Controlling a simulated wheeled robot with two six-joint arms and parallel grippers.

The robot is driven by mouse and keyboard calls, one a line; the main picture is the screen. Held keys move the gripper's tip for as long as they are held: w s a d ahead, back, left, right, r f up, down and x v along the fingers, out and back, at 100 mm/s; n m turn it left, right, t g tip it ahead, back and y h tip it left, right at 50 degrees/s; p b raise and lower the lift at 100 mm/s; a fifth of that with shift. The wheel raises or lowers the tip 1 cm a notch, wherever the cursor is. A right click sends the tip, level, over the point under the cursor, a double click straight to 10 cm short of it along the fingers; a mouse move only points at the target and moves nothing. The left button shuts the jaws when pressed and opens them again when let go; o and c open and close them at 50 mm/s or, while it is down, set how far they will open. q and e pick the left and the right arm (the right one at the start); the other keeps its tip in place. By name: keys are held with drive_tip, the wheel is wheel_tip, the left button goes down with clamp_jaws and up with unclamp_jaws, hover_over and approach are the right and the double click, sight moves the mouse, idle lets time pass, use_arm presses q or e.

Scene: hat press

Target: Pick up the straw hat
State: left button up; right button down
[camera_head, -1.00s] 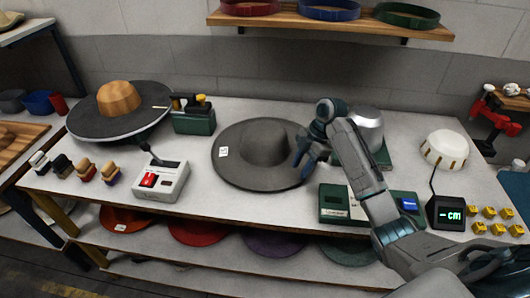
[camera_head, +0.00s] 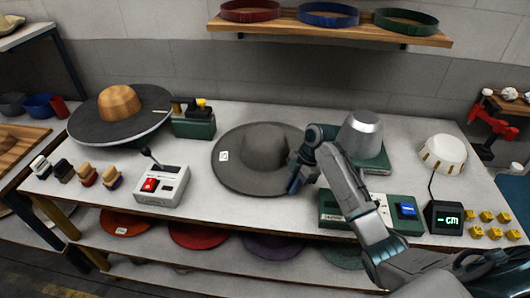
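A grey wide-brimmed hat (camera_head: 230,174) with a small white tag lies crown up on the white table. No hat on this table is clearly straw. A pale straw-coloured shape (camera_head: 10,23), partly cut off, sits on the shelf at the upper left; I cannot tell if it is the straw hat. My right gripper (camera_head: 294,184) points down over the right brim of the grey hat. Its fingers partly cover that brim, and I cannot tell whether they touch it or how far apart they are. My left gripper is not in view.
A round dark plate with a wooden block (camera_head: 120,102) stands at left. A control box with a red button (camera_head: 160,186) is in front of it. A metal pot (camera_head: 360,134), a green device (camera_head: 402,211) and a display (camera_head: 444,217) stand at right. Coloured hats lie below.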

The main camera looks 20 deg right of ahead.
wheel_tip(320, 180, up, 5)
drive_tip(key=shift+w+f+b, duration=0.1)
drive_tip(key=shift+b, duration=0.6)
wheel_tip(320, 180, up, 5)
drive_tip(key=p, duration=0.5)
idle(1.6)
